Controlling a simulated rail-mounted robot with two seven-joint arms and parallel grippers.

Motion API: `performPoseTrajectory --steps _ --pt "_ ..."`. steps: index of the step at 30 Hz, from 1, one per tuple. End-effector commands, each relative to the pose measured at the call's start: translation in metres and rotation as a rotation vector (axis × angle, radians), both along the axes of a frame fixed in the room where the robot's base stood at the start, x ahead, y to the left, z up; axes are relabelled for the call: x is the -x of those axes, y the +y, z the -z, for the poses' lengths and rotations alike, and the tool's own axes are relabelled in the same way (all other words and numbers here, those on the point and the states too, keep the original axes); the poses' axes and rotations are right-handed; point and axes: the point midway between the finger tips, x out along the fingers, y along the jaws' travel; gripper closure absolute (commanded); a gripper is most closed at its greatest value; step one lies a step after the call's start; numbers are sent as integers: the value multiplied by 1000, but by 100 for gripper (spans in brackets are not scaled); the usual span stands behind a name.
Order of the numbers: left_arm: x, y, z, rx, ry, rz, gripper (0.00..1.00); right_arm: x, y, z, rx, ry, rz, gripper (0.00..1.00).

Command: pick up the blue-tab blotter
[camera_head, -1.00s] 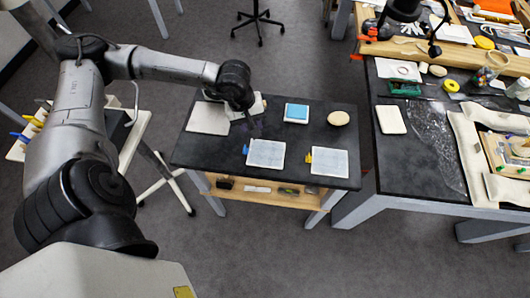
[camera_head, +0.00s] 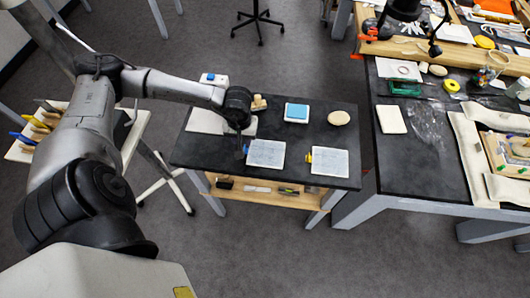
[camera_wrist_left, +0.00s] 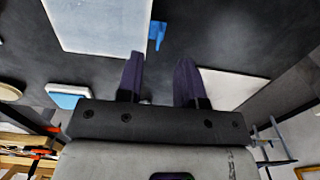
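The blue-tab blotter (camera_head: 266,154) is a pale flat pad lying on the dark bench, its blue tab at the left edge. In the left wrist view the blotter (camera_wrist_left: 100,22) is at the top, its blue tab (camera_wrist_left: 157,32) just beyond my fingertips. My left gripper (camera_wrist_left: 159,62) is open and empty, with its two dark fingers apart. In the head view my left gripper (camera_head: 240,146) is close to the tab and partly covers it. I cannot tell the exact height gap. The yellow-tab blotter (camera_head: 330,162) lies to the right. My right gripper is not in view.
Behind are a blue block on a white tray (camera_head: 296,121), a tan oval (camera_head: 339,118) and a pale board (camera_head: 204,121) partly behind my arm. A lower wooden shelf (camera_head: 270,199) holds small tools. A larger cluttered bench (camera_head: 420,165) stands to the right.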

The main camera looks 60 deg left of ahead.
Motion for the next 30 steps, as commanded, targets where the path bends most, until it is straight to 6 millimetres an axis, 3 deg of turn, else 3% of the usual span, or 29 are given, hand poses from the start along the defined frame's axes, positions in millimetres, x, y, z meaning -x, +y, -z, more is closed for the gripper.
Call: performPoseTrajectory --steps 15,24,30 --pt "-1 0 50 1 1 -1 66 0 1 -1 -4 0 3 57" --pt "-1 0 53 1 -1 0 66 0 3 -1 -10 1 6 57" --pt "-1 0 53 1 -1 0 83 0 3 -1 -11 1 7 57"
